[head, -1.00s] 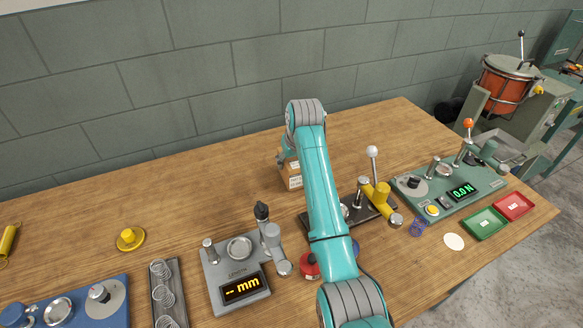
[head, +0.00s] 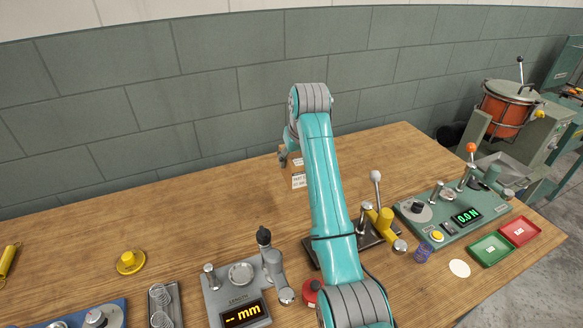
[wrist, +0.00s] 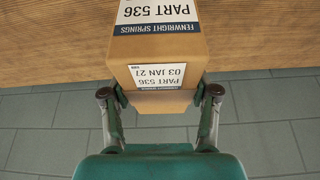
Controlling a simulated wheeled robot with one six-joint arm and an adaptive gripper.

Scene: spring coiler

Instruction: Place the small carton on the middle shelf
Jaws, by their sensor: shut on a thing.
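The small carton (wrist: 160,60) is a brown cardboard box with white and dark blue labels reading "FENWRIGHT SPRINGS" and "PART 536", upside down in the wrist view. My gripper (wrist: 160,95) is shut on it, with one finger at each side of its near end. In the head view the carton (head: 299,181) shows beside my teal arm, partly hidden by it, against the bench top. Only a bit of my gripper (head: 283,155) shows there. I cannot tell its height above the bench. No middle shelf is in view.
The wooden bench (head: 200,205) is clear at the back left. A grey length gauge (head: 238,290), a lever device (head: 375,210), a green force tester (head: 455,205) and red and green trays (head: 490,250) stand along the front. A block wall (head: 200,110) rises behind.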

